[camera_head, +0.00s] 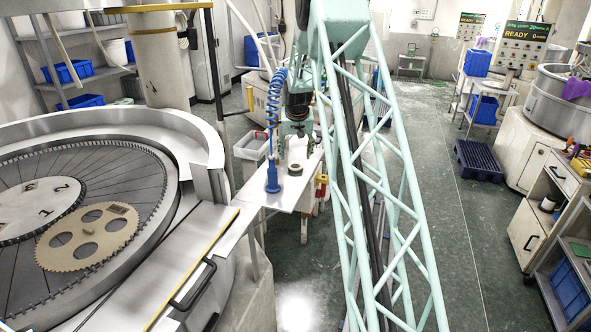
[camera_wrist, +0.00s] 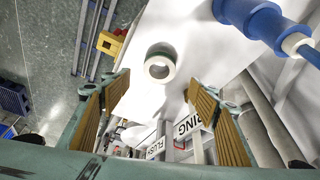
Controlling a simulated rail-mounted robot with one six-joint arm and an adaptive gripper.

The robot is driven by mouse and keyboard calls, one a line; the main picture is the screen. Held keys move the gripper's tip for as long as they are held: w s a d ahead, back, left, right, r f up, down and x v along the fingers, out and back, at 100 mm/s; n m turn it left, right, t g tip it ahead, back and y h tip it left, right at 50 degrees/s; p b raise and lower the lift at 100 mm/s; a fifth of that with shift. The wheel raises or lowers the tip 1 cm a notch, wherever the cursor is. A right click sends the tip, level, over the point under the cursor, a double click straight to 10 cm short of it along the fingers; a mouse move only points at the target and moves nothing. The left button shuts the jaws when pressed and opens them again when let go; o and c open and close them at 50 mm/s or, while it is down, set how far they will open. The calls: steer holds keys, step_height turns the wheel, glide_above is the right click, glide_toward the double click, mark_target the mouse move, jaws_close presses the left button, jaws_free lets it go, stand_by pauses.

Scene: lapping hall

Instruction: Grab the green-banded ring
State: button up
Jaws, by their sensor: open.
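The green-banded ring (camera_wrist: 160,53) is a short, pale hollow cylinder with a dark green band, on the white tabletop (camera_wrist: 129,98). In the head view it is a small ring (camera_head: 295,169) on the narrow white table (camera_head: 283,195). My gripper (camera_wrist: 157,80) is open, with one ribbed tan pad on each side of the picture and nothing between them. In the wrist view the ring shows beyond the gap between the fingertips, apart from both pads. In the head view my gripper (camera_head: 296,148) is just behind and above the ring.
A blue nozzle on a coiled hose (camera_head: 272,175) stands close left of the ring and shows upper right in the wrist view (camera_wrist: 251,20). A yellow fitting (camera_wrist: 110,43) is at the table edge. The large lapping machine (camera_head: 205,150) fills the left.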

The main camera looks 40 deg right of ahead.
mark_target(296, 164)
steer(key=shift+x, duration=1.4)
steer(key=shift+f, duration=0.1)
steer(key=shift+p+x, duration=0.85)
steer(key=shift+x, duration=1.6)
steer(key=shift+s, duration=0.15)
steer(key=c, duration=1)
